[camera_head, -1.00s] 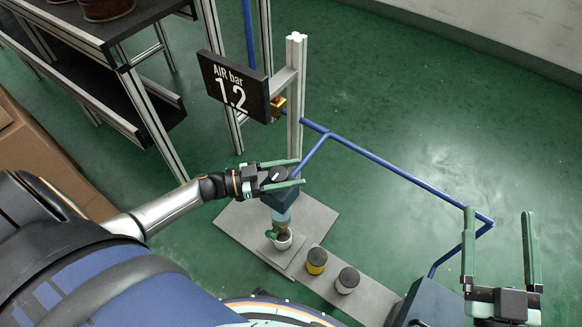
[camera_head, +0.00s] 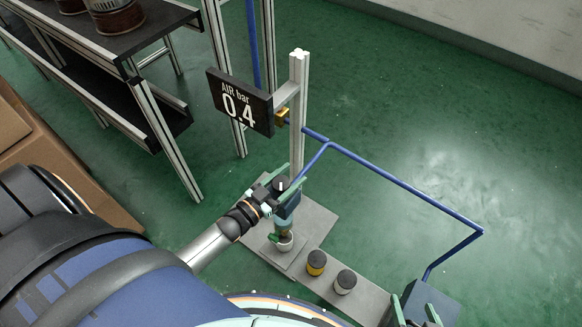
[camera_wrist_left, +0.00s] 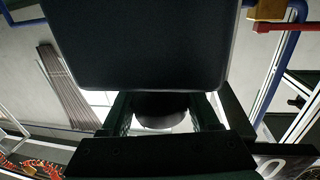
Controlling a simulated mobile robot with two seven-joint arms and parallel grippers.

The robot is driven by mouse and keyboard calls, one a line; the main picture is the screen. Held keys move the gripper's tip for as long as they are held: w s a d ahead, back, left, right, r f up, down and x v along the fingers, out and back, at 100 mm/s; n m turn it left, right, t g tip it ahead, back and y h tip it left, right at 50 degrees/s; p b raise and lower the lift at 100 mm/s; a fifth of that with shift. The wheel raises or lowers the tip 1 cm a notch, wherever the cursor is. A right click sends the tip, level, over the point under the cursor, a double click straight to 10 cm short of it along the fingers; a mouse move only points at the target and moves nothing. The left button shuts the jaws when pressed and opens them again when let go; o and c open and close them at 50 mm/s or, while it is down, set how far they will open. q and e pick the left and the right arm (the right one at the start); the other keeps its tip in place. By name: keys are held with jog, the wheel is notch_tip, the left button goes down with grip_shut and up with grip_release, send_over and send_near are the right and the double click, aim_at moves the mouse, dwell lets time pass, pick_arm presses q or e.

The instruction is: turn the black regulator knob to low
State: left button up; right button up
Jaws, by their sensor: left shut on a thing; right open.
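The black regulator knob (camera_head: 279,184) sits on top of the dark blue regulator body (camera_head: 288,207), beside the upright aluminium post. My left gripper (camera_head: 281,187) is shut on the knob, its green fingers on either side. In the left wrist view the knob (camera_wrist_left: 160,110) is a dark round shape between the fingers, partly hidden by the gripper and a large dark panel. The black display (camera_head: 240,103) reads "AIR bar 0.4".
A grey base plate (camera_head: 318,222) lies under the regulator. A yellow-banded cup (camera_head: 316,263) and a white-banded cup (camera_head: 345,282) stand on a grey strip. A blue pipe (camera_head: 400,190) runs right. A dark shelf (camera_head: 130,35) stands upper left; green floor is free beyond.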

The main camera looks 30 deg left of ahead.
pick_arm(q)
jog(key=shift+a+n+t+y, duration=0.2)
jog(key=shift+n+y, duration=0.6)
jog(key=shift+y, duration=0.4)
jog(key=shift+a+n+t+y, duration=0.1)
jog(key=shift+a+n+y, duration=0.1)
jog(key=shift+n+y, duration=0.8)
jog(key=shift+y+p, duration=0.3)
jog(key=shift+y, duration=0.2)
jog(key=o, duration=1.3)
jog(key=shift+o, duration=0.2)
jog(key=shift+s, duration=0.3)
jog(key=s+p, duration=0.3)
jog(key=s, duration=0.8)
jog(key=shift+s+d, duration=0.3)
jog(key=shift+s, duration=0.1)
